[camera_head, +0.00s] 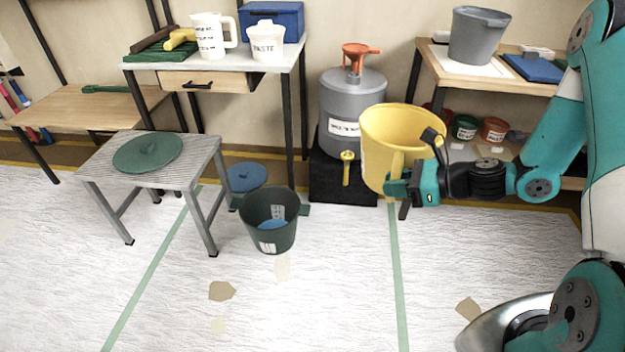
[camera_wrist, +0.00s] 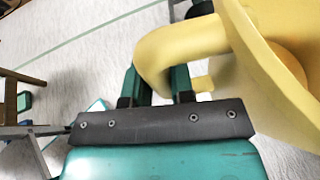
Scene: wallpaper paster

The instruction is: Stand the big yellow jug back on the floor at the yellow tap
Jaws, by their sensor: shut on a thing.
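The big yellow jug (camera_head: 384,140) is held upright in the air, in front of the grey barrel and the low shelf. My gripper (camera_head: 402,190) is shut on the jug's handle, on the jug's near side. In the wrist view the yellow handle (camera_wrist: 168,52) passes between the two teal fingers, and the jug body (camera_wrist: 275,70) fills the right side. The yellow tap (camera_head: 347,157) is at the front of the grey barrel (camera_head: 350,92), just left of the jug. The jug hides part of the barrel's right side.
The barrel stands on a black block (camera_head: 338,182). A dark green bucket (camera_head: 268,232) stands on the floor left of it, near a blue lid (camera_head: 247,176) and a grey stool (camera_head: 190,155). White floor (camera_head: 340,270) in front is mostly clear, with a few scraps.

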